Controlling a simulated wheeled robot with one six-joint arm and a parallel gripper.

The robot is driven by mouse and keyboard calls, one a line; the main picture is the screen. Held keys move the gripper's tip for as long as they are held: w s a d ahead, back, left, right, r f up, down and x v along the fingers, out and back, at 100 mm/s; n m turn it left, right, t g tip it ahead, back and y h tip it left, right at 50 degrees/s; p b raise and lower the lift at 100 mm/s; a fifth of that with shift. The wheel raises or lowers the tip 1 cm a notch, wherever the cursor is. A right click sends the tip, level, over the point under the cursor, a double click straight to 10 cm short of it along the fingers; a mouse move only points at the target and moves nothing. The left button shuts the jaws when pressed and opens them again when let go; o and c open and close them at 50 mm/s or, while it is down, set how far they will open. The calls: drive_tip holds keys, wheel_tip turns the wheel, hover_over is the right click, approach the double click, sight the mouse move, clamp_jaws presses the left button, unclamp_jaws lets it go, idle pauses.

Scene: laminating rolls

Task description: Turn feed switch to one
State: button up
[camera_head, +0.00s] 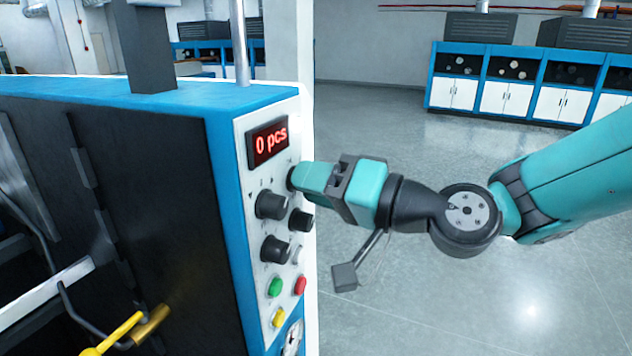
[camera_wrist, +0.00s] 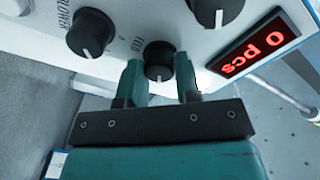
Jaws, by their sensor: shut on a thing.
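The feed switch is a small black knob (camera_wrist: 159,58) between my gripper's two teal fingers in the wrist view. A partly hidden label beside it seems to read "FEED". A white pointer mark on the knob faces the gripper body. My gripper (camera_wrist: 159,72) is shut on this knob, with one finger on each side. In the head view my gripper (camera_head: 300,178) reaches the panel from the right, at the upper right knob just below the display. The knob (camera_head: 291,179) is mostly hidden there by the fingers. The switch's position numbers cannot be read.
The white control panel (camera_head: 252,190) has a red display (camera_head: 267,142) reading "0 pcs". Other black knobs (camera_head: 271,205) sit close by, with green (camera_head: 275,287), red (camera_head: 300,285) and yellow (camera_head: 278,318) buttons below. Open floor (camera_head: 430,290) lies to the right.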

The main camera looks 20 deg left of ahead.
drive_tip(key=shift+f+b, duration=0.15)
drive_tip(key=shift+b, duration=0.2)
drive_tip(key=n+b, duration=0.6)
drive_tip(key=b, duration=0.6)
drive_tip(key=n+g+b, duration=0.1)
drive_tip(key=n+b, duration=0.5)
drive_tip(key=b, duration=0.6)
drive_tip(key=shift+y, duration=0.4)
drive_tip(key=shift+n+b, duration=0.3)
drive_tip(key=o, duration=0.9)
